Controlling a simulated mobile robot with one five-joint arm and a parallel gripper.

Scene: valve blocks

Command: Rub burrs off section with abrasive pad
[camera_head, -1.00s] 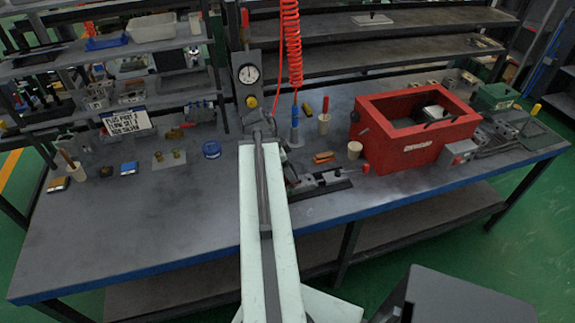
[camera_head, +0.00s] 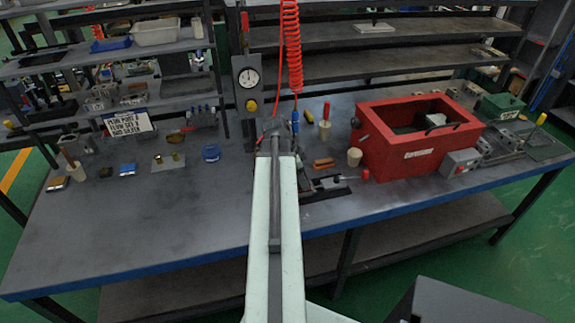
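My arm reaches away over the workbench (camera_head: 120,235), and my gripper (camera_head: 274,127) is at its far end, near the foot of the gauge post. The gripper is small and seen from behind, so I cannot tell its finger state or whether it holds anything. A small orange-brown block (camera_head: 324,163) lies right of the arm and may be an abrasive pad. A dark clamp-like fixture (camera_head: 325,186) lies just in front of it, partly hidden by my arm. Which piece is the section, and any burrs on it, cannot be made out.
A red open box (camera_head: 415,150) stands at the right. A pressure gauge (camera_head: 248,77) and a red coiled hose (camera_head: 291,45) are behind the gripper. The bench's front left is clear.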

